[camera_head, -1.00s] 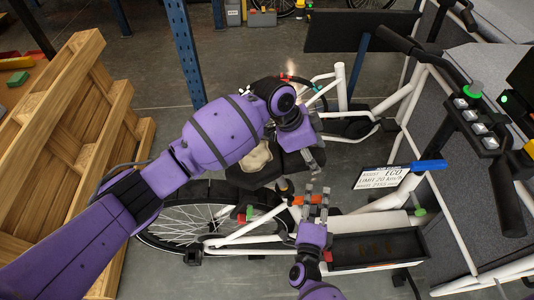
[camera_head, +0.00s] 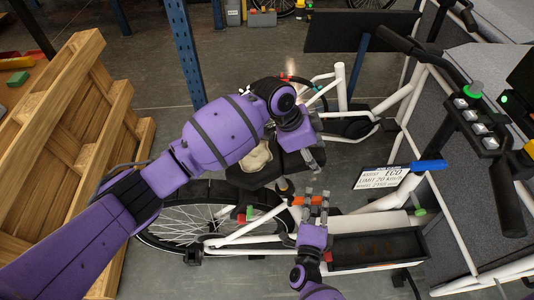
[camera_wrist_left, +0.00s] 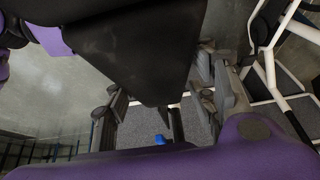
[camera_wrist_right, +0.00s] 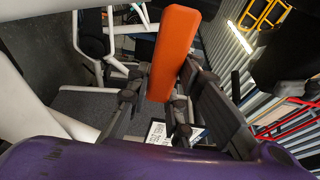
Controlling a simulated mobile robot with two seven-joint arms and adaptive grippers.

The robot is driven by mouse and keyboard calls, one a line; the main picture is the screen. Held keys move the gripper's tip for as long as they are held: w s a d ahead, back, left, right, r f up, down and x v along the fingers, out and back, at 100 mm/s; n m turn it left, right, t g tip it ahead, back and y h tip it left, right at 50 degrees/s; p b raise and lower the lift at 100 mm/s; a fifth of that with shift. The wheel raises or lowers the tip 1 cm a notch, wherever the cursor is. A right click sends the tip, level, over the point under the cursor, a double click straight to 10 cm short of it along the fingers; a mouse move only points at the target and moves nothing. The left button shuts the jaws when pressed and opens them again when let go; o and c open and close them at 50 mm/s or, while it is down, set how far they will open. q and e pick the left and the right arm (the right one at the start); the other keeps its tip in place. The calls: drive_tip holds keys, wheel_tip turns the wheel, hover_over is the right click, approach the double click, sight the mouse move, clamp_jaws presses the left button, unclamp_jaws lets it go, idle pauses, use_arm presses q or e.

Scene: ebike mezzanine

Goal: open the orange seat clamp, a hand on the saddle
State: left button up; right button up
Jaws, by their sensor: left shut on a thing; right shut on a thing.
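The black saddle (camera_head: 262,178) sits on the white bike frame in the head view, partly hidden by my left arm. In the left wrist view the saddle (camera_wrist_left: 140,50) is a dark wedge between the fingers. My left gripper (camera_head: 314,158) is shut on the saddle. The orange seat clamp (camera_head: 298,201) is below the saddle on the seat post. In the right wrist view its orange lever (camera_wrist_right: 172,50) stands upright between the fingers. My right gripper (camera_head: 316,198) comes from below and is shut on the orange lever.
A wooden pallet (camera_head: 62,150) leans at the left. The rear wheel (camera_head: 185,222) is below my left arm. A white label card (camera_head: 382,178) and a handlebar with buttons (camera_head: 475,120) are at the right. A black tray (camera_head: 375,248) lies right of my right gripper. Grey floor shows behind.

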drive_tip(key=shift+f+v, duration=0.2)
drive_tip(key=shift+v, duration=0.65)
drive_tip(key=shift+s, duration=0.15)
drive_tip(key=shift+v, duration=0.9)
drive_tip(key=shift+f, duration=0.15)
